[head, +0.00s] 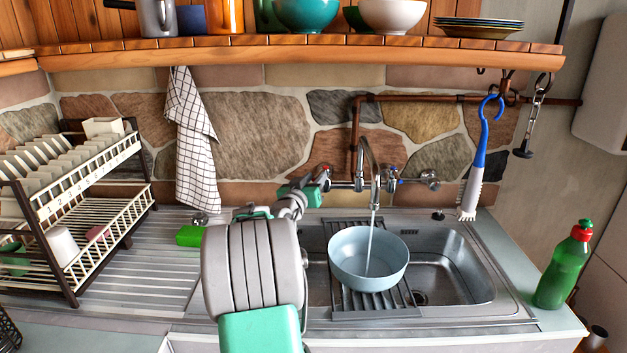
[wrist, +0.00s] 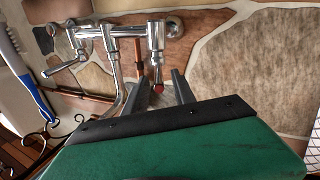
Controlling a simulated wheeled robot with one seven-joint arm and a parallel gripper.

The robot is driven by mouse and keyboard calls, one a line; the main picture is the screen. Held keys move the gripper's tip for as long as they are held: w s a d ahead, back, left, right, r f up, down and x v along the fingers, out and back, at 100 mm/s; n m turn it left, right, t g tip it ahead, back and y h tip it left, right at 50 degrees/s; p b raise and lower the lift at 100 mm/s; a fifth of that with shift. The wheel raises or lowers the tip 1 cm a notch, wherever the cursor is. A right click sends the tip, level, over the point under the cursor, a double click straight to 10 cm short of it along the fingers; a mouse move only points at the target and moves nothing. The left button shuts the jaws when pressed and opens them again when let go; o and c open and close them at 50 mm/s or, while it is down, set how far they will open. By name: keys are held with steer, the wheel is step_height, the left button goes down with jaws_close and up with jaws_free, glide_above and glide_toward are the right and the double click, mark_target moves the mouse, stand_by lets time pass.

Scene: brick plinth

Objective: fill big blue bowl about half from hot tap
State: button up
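The big light-blue bowl (head: 345,272) stands upright under the spout on a dark slatted rack over the sink. A stream of water (head: 371,240) runs from the tap (head: 367,150) into it; I cannot tell the water level. The red-marked hot handle (head: 326,170) is left of the spout and shows in the wrist view with its red end (wrist: 158,88). My gripper (head: 318,184) is at that handle. In the wrist view, the fingers of my gripper (wrist: 161,92) are apart, with the red end between them; contact is unclear.
A blue-marked handle (head: 391,174) is right of the spout. A dish rack (head: 75,220) stands left, a green bottle (head: 566,268) right. A blue brush (head: 481,150) and a checked towel (head: 193,140) hang from the shelf (head: 300,52). A green block (head: 189,236) lies on the drainer.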

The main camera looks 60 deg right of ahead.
steer(key=s+a+b, duration=0.1)
steer(key=a+b, duration=0.1)
steer(key=a, duration=0.5)
steer(key=shift+a, duration=0.35)
